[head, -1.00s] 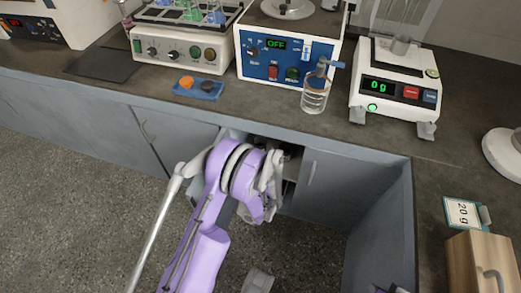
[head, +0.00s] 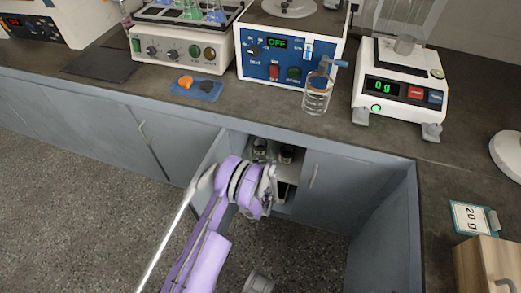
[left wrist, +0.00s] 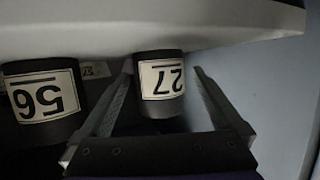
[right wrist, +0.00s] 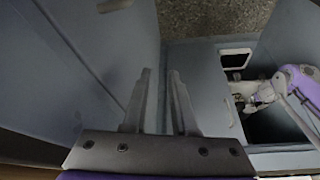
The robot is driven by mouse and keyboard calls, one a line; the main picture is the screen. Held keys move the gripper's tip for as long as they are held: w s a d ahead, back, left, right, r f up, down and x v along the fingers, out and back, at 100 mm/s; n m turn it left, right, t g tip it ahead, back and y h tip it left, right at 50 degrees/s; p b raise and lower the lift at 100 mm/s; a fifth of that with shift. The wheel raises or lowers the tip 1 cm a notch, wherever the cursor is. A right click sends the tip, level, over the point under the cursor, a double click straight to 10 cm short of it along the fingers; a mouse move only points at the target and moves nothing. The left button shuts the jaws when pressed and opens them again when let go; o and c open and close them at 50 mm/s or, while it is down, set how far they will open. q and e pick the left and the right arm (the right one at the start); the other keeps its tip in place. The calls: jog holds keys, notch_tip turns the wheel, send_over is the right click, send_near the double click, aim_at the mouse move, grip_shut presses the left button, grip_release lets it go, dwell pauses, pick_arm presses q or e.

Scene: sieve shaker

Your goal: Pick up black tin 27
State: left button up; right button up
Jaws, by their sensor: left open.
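Black tin 27 (left wrist: 162,105) is in the left wrist view, with its white label upside down. My left gripper (left wrist: 163,85) is open, with one finger on each side of this tin. I cannot tell whether either finger touches it. In the head view my left gripper (head: 270,190) is at the open cabinet below the counter, partly hidden by its own wrist. Two dark tins show on a shelf there, but I cannot read their labels. My right gripper (right wrist: 160,75) is empty, its fingers apart with a narrow gap.
Black tin 56 (left wrist: 42,105) stands close to the left of tin 27 in the left wrist view, with another label partly hidden behind. A pale shelf edge (left wrist: 150,25) runs across the top. The open cabinet door (head: 205,160) is left of my arm.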

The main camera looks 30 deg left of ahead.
pick_arm(q)
jog(key=x, duration=0.2)
jog(key=shift+w+a+f, duration=0.1)
jog(key=shift+w, duration=0.2)
jog(key=c, duration=1.4)
